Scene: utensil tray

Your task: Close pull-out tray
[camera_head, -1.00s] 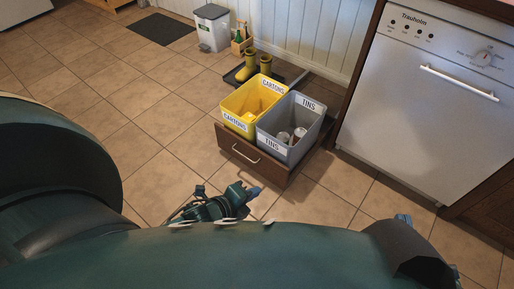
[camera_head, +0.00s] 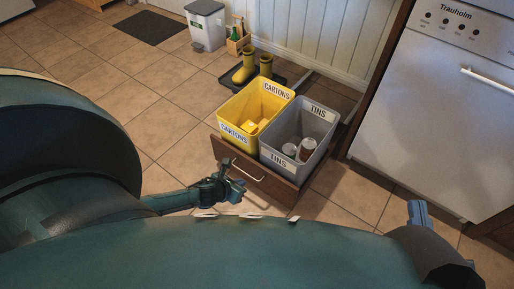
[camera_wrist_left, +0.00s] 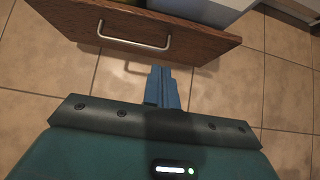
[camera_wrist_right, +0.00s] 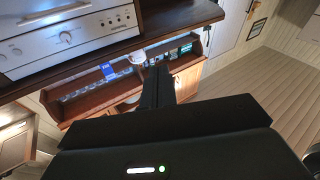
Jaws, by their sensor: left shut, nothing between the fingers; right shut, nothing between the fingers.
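The pull-out tray, with a brown wooden front (camera_head: 285,190) and a metal bar handle (camera_head: 245,174), is pulled out. It holds a yellow CARTONS bin (camera_head: 240,108) and a grey TINS bin (camera_head: 318,120). My left gripper (camera_head: 226,180) is shut and empty, close in front of the tray front near the handle. In the left wrist view its fingers (camera_wrist_left: 162,88) point toward the front (camera_wrist_left: 210,42), below the handle (camera_wrist_left: 135,42) and apart from it. My right gripper (camera_wrist_right: 157,85) is shut and empty, away from the tray; its blue fingers (camera_head: 419,214) show at the lower right.
A white dishwasher (camera_head: 430,120) stands right of the tray. Yellow boots (camera_head: 245,68) on a dark mat, a pedal bin (camera_head: 206,27) and a bottle caddy (camera_head: 238,40) stand behind. The tiled floor (camera_head: 170,130) left of the tray is clear.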

